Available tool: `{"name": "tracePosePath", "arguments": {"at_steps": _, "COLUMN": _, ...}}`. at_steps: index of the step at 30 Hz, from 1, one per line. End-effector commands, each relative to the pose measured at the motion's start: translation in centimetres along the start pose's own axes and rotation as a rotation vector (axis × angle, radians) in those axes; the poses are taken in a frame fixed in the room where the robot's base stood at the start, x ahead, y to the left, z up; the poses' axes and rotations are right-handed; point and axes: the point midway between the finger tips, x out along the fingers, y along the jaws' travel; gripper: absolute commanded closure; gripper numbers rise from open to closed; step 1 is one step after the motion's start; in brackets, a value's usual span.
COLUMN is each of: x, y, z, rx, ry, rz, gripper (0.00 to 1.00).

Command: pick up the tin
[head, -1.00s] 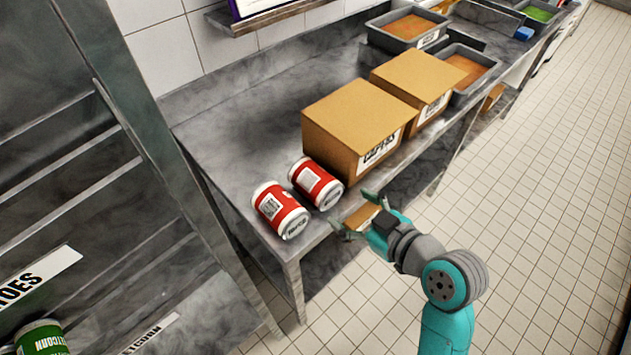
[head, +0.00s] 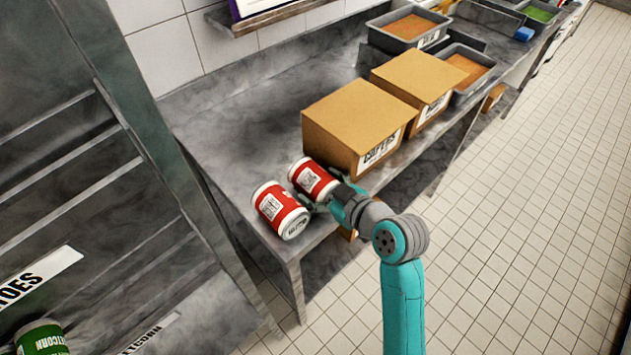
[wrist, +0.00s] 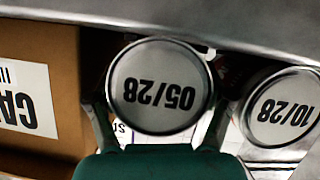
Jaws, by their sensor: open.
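Two red-and-white tins lie on their sides at the near end of the steel counter. The right tin (head: 309,176) is beside a cardboard box; its lid, marked 05/28, faces the wrist camera (wrist: 160,85). The left tin (head: 278,211) lies alongside; its lid reads 10/28 in the wrist view (wrist: 285,108). My gripper (head: 322,195) is open at the lid end of the right tin, with one finger on each side of it. In the wrist view the gripper (wrist: 160,128) straddles the lower part of that lid. Whether the fingers touch the tin cannot be told.
A cardboard box (head: 350,125) labelled capers stands close to the right tin, with another box (head: 420,80) behind it. The steel counter (head: 225,140) is bare to the left. A metal rack (head: 90,170) stands at the left. Open tiled floor (head: 500,230) lies to the right.

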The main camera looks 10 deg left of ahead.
Motion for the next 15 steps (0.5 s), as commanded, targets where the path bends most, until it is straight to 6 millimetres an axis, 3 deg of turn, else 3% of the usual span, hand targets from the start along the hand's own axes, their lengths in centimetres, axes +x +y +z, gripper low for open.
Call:
{"name": "tracePosePath", "arguments": {"at_steps": 9, "x": 0.62, "y": 0.01, "z": -0.02, "rx": 0.0, "ry": 0.0, "rz": 0.0, "gripper": 0.19}}
{"name": "tracePosePath", "arguments": {"at_steps": 11, "x": 0.61, "y": 0.01, "z": -0.02, "rx": 0.0, "ry": 0.0, "rz": 0.0, "gripper": 0.32}}
{"name": "tracePosePath", "arguments": {"at_steps": 15, "x": 0.6, "y": 0.01, "z": -0.01, "rx": 0.0, "ry": 0.0, "rz": 0.0, "gripper": 0.67}}
